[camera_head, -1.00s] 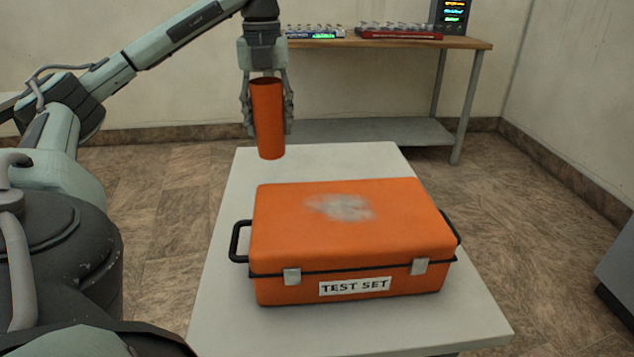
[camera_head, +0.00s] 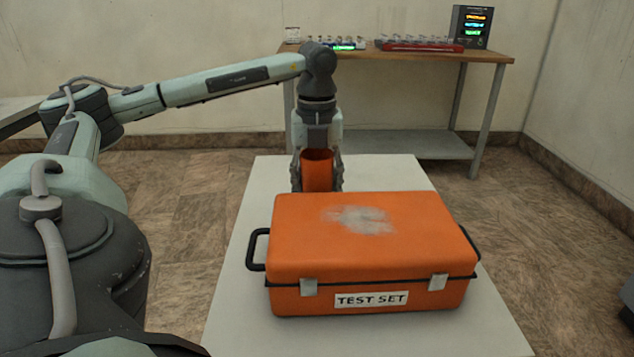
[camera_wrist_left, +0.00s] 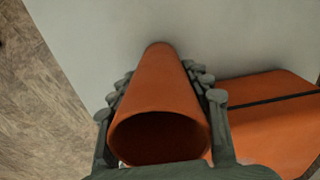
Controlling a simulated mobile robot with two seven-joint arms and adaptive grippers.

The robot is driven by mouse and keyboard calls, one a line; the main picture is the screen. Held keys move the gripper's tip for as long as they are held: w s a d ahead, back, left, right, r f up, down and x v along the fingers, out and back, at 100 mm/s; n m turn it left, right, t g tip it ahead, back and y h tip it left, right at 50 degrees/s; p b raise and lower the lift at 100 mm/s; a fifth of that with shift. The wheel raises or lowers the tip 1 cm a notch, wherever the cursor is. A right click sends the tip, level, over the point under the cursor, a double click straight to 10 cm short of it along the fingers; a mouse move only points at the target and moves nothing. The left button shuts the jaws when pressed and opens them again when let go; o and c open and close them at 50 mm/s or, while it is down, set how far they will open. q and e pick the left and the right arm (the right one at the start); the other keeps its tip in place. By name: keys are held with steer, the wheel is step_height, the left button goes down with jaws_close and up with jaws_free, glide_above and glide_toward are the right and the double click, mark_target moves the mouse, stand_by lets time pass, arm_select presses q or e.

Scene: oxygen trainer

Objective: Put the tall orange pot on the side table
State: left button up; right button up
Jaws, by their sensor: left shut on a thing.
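The tall orange pot (camera_head: 317,172) is upright behind the orange case, over the far part of the white side table (camera_head: 240,275). My left gripper (camera_head: 317,178) is shut on it, with a finger on each side. The case hides the pot's lower end in the head view, so I cannot tell there whether it touches the table. In the left wrist view the pot (camera_wrist_left: 160,105) shows its open dark mouth toward the camera, between the fingers (camera_wrist_left: 160,110), with the pale tabletop (camera_wrist_left: 95,40) beyond it. My right gripper is not in view.
The orange TEST SET case (camera_head: 370,240) with black side handles fills much of the table, just in front of the pot. A wooden bench (camera_head: 410,52) with racks and a small display (camera_head: 470,27) stands at the back wall. Bare tabletop shows behind the case.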

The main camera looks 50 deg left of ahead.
arm_select(q)
steer(key=shift+f, duration=0.1)
steer(key=o, duration=1.2)
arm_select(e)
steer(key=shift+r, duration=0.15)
arm_select(q)
step_height(320, 180, up, 12)
steer(key=p, duration=0.2)
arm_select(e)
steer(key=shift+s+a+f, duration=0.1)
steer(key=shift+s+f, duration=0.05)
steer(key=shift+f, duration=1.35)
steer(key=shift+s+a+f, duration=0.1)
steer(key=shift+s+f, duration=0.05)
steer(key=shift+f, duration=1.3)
